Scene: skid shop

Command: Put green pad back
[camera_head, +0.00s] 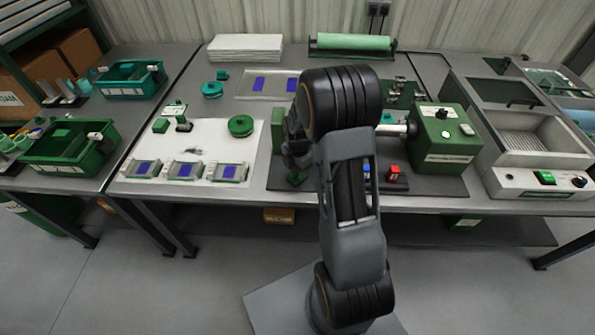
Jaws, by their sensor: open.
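Several green pieces could be the green pad, and I cannot tell which it is. A round green disc (240,126) lies at the mat's right side. A small dark green piece (298,177) lies on the dark board below my gripper. My gripper (297,160) shows only partly, left of my upper arm and over the dark board. It is open, and I see nothing held. Its fingertips are hard to make out, and my arm hides the middle of the board.
A green machine (445,137) stands on the dark board (435,186), with a red block (393,173) nearby. Three slides with blue patches line the mat's front edge. A green roll (352,42) lies behind.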

